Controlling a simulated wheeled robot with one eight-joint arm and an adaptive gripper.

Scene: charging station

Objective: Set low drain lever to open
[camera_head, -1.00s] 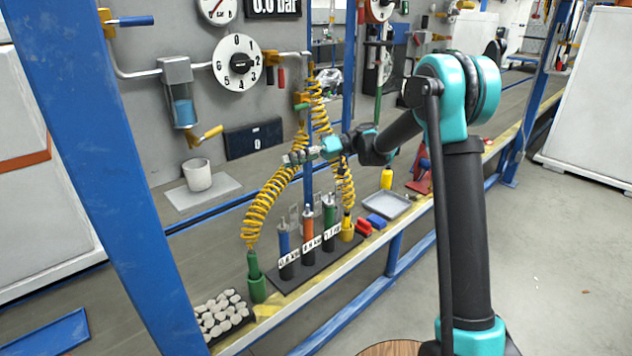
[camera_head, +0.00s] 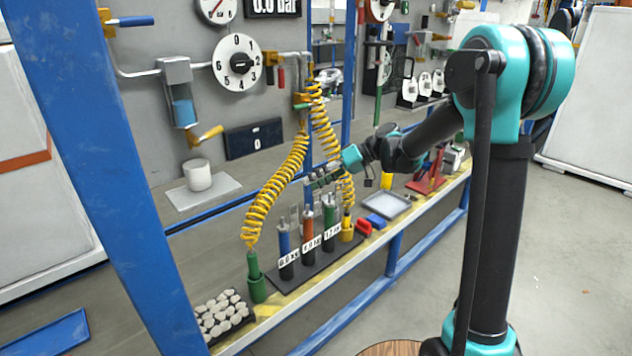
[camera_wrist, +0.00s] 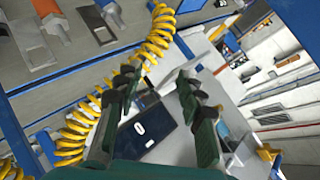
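A lever with a yellow handle (camera_head: 211,133) sits under the clear cylinder with blue liquid (camera_head: 180,95) on the grey wall panel, and looks like the low drain lever. Its handle slants up to the right from the valve at the cylinder's bottom. I cannot surely make out the lever in that view.
Yellow coiled hoses (camera_head: 277,190) hang between my gripper and the lever. Upright tools with blue, orange and green bodies (camera_head: 308,231) stand below my gripper. A white cup (camera_head: 197,174) stands under the lever. A blue post (camera_head: 105,150) rises at the left.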

